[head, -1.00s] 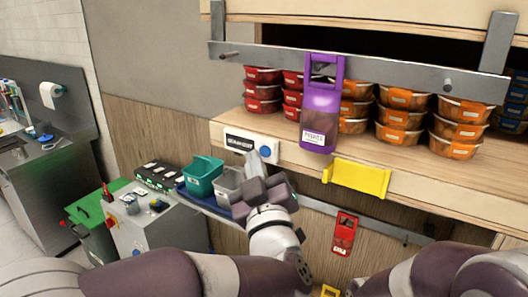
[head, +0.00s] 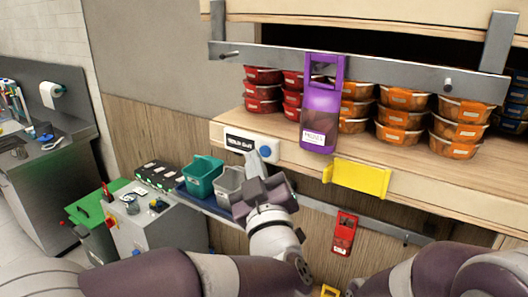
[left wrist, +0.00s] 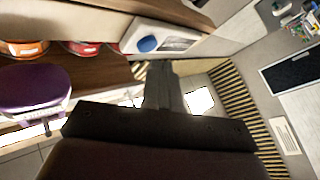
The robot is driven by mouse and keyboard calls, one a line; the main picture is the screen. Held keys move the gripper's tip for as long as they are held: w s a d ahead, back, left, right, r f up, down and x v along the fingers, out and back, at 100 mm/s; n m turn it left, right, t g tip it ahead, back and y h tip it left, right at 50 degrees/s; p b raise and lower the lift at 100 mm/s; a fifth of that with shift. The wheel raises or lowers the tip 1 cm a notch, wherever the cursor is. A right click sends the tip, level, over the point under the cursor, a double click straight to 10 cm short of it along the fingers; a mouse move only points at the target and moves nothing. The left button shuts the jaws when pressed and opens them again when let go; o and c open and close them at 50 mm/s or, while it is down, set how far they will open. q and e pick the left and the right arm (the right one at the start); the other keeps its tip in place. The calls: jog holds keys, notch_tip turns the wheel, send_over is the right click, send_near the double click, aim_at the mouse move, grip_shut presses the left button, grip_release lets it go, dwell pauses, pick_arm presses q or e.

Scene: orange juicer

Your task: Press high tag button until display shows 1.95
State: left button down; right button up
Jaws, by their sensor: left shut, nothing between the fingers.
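The tag (head: 250,146) is a white box on the front edge of the wooden shelf, with a dark display on its left and a round blue button (head: 265,150) on its right. The display text is too small to read surely. My left gripper (head: 256,160) is shut and empty, its fingertips just below and left of the button. In the left wrist view the blue button (left wrist: 147,44) shows beyond the shut fingertips (left wrist: 158,66), with a small gap in the picture; contact cannot be told. My right gripper is out of view; only part of that arm shows.
A purple tag holder (head: 320,115) hangs from the metal rail right of the button. A yellow holder (head: 358,177) is on the shelf edge. Stacked food tubs (head: 400,118) stand behind. Teal (head: 203,176) and grey bins (head: 229,182) sit below left of the gripper.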

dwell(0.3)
pick_arm(q)
jog(key=shift+w+d, duration=0.25)
jog(key=shift+w, duration=0.1)
jog(key=shift+w+d, duration=0.25)
jog(key=shift+w, duration=0.05)
dwell(0.7)
jog(key=shift+b, duration=0.3)
jog(key=shift+s+a+b, duration=0.45)
jog(key=shift+s+a, duration=0.05)
jog(key=shift+s, duration=0.2)
